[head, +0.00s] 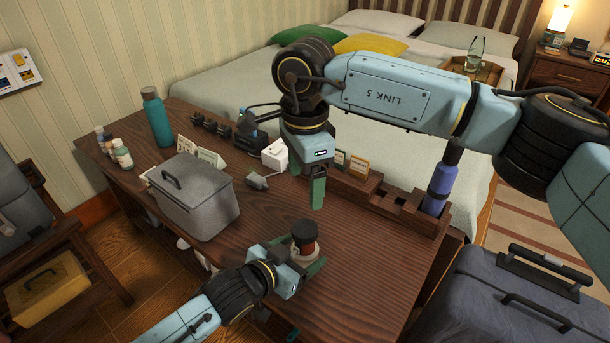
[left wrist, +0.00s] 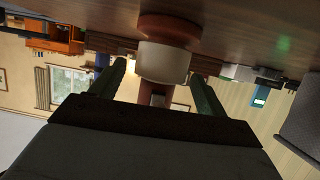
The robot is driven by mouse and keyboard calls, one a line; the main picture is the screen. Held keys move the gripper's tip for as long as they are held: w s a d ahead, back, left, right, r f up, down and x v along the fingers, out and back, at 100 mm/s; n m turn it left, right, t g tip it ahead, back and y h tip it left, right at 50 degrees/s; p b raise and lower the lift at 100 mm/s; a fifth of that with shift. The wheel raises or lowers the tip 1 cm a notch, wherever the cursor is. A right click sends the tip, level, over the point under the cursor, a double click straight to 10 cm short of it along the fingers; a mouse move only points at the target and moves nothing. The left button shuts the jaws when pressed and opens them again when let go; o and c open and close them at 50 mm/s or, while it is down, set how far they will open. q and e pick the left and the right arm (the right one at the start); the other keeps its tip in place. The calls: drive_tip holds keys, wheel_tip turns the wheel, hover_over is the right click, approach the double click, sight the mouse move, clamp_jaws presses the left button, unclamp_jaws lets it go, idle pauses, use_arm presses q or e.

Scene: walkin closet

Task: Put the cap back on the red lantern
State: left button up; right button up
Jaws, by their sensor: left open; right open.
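The red lantern (head: 304,246) stands upright near the front of the brown desk, with a dark round top, a red upper part and a pale middle. In the left wrist view, seen upside down, it shows a red base, a white band (left wrist: 163,63) and a red upper part. My left gripper (head: 299,262) is open, with its green fingers on either side of the lantern. The fingers also show in the left wrist view (left wrist: 160,90). My right gripper (head: 317,192) is open and empty, pointing down above the desk behind the lantern. I cannot make out a separate cap.
A grey lidded box (head: 200,207) stands left of the lantern. A teal bottle (head: 156,120) and small bottles (head: 122,154) are at the far left. A wooden rack (head: 385,198) with a purple bottle (head: 441,180) lines the back right. The desk right of the lantern is clear.

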use_arm(q)
drive_tip(key=p+v, duration=0.5)
drive_tip(key=v, duration=0.8)
